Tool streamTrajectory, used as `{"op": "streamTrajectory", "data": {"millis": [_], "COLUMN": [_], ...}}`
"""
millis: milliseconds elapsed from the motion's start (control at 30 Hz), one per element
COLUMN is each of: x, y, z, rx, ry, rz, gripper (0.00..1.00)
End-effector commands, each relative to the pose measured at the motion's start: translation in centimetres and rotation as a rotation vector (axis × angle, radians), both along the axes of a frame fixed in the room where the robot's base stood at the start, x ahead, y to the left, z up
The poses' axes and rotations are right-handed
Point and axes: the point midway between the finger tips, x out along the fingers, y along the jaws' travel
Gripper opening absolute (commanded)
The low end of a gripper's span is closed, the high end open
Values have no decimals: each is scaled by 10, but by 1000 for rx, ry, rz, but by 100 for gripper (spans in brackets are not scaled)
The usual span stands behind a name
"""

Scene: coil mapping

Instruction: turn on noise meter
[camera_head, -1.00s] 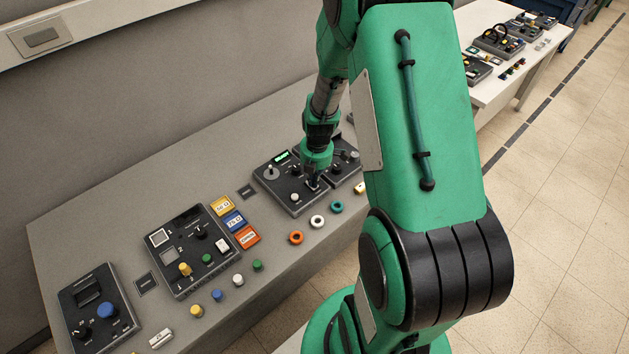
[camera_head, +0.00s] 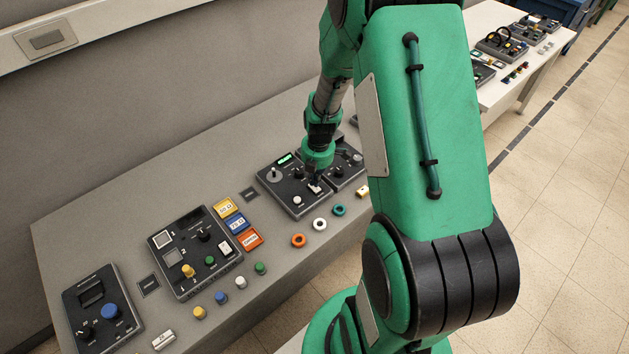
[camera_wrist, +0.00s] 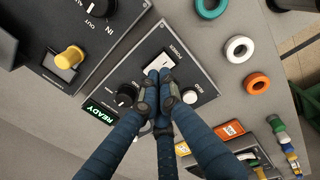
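A dark panel with a lit green display (camera_head: 285,158) sits on the grey bench; its name is not readable as a noise meter. In the wrist view this panel (camera_wrist: 195,62) has a green READY display (camera_wrist: 100,112), black knobs, a round white button (camera_wrist: 189,96) and a white switch (camera_wrist: 158,60) marked POWER. The switch also shows in the head view (camera_head: 316,188). My gripper (camera_wrist: 160,78) points down at the switch with its dark blue fingers together. The fingertips cover the switch's near edge; I cannot tell whether they touch it.
A neighbouring panel (camera_head: 345,168) adjoins on the right. Orange (camera_head: 298,241), white (camera_head: 320,224) and teal (camera_head: 339,210) rings lie in front. Another panel (camera_head: 194,250), coloured labels and small caps stand to the left. Bare bench lies behind the panels.

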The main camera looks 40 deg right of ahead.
Motion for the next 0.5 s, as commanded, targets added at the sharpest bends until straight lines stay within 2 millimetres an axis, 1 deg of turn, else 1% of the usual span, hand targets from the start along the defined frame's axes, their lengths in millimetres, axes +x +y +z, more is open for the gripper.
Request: {"op": "streamTrajectory", "data": {"millis": [33,400,500], "x": [-1,-7,-9], "y": [-1,-2,-2], "z": [13,80,95], "rx": [-2,-4,-3], "ry": [-3,-7,-6], "rz": [0,0,0], "gripper": [0,0,0]}}
